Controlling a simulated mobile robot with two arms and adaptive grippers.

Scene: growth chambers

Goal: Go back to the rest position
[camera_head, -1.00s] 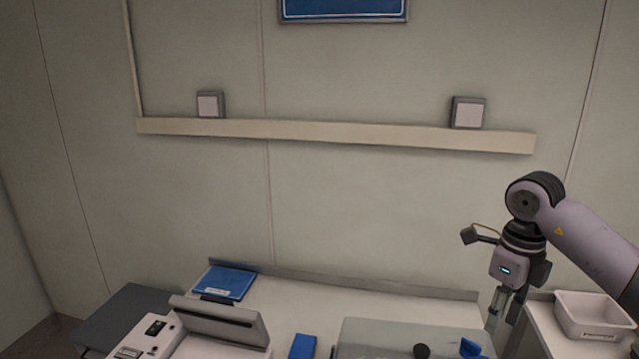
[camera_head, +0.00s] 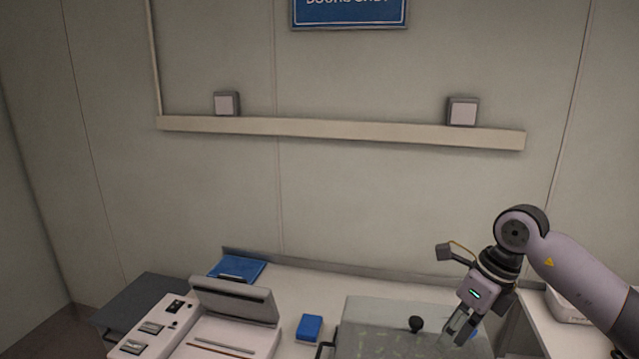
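My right gripper (camera_head: 458,333) hangs from the arm coming in at the right, its fingers pointing down and to the left. It is in front of the right part of a grey see-through lid (camera_head: 375,312) with a black knob (camera_head: 416,324). The fingers are small and dim, so I cannot tell whether they are open or shut, or whether they touch the lid. My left gripper is not in view.
A white device with a raised grey lid (camera_head: 235,300) stands at the left of the bench. A blue block (camera_head: 309,327) and a blue clipboard (camera_head: 237,269) lie on the bench. A white bin (camera_head: 566,306) is partly hidden behind my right arm.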

